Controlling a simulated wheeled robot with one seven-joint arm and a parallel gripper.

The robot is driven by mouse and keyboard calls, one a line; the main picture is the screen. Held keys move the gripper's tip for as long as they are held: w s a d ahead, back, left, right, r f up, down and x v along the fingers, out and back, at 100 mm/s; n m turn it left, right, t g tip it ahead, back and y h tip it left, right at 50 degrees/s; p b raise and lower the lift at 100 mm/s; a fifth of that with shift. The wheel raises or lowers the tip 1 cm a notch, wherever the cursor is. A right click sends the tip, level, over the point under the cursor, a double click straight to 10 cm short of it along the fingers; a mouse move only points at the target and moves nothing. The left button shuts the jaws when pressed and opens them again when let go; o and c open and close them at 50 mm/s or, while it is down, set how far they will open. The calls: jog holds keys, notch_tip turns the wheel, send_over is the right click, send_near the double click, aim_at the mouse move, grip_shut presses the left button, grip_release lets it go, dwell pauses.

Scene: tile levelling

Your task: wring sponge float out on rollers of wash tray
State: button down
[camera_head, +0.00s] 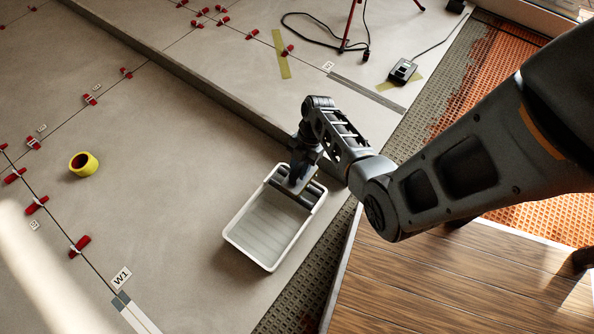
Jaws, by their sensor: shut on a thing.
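The wash tray (262,228) is a white-rimmed, grey tray on the tile floor near the middle of the view. Dark rollers (313,189) lie across its upper right end. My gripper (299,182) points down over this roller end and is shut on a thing. That thing is mostly hidden by my gripper; I take it to be the sponge float, but its sponge face cannot be made out. I cannot tell whether it touches the rollers.
A raised tile edge (215,90) runs just behind the tray. Red levelling wedges (80,246) line the joints at left, with a yellow tape roll (84,165) nearby. A wooden platform (430,285) is at lower right. A dark device (402,71) and cable lie at the back.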

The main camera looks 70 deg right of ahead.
aim_at(289, 189)
jog(key=shift+s+d+f, duration=0.1)
jog(key=shift+s, duration=0.1)
jog(key=shift+w+a+r+p, duration=0.15)
jog(key=shift+a+p, duration=0.15)
jog(key=shift+a, duration=0.15)
jog(key=shift+w+a+r+p, duration=0.15)
jog(key=shift+a+p, duration=0.1)
jog(key=shift+a, duration=0.2)
jog(key=shift+w+a+f, duration=0.1)
jog(key=shift+a, duration=0.1)
jog(key=shift+w+a+f+p, duration=0.1)
jog(key=shift+w+a, duration=0.05)
jog(key=shift+a, duration=0.45)
jog(key=shift+w+a+f+p, duration=0.1)
jog(key=shift+w+a+p, duration=0.05)
jog(key=shift+a, duration=0.4)
jog(key=shift+w+a+f+p, duration=0.1)
jog(key=shift+w+a, duration=0.05)
jog(key=shift+a, duration=0.45)
jog(key=shift+s+d+r+b, duration=0.1)
jog(key=shift+s+d+b, duration=0.15)
jog(key=shift+d, duration=0.7)
jog(key=shift+s+d+r+b, duration=0.15)
jog(key=shift+s+d, duration=0.1)
jog(key=shift+d, duration=0.75)
jog(key=shift+s+d+f+b, duration=0.1)
jog(key=shift+s+d+b, duration=0.15)
jog(key=shift+d, duration=0.7)
jog(key=shift+r, duration=0.1)
jog(key=shift+a, duration=0.1)
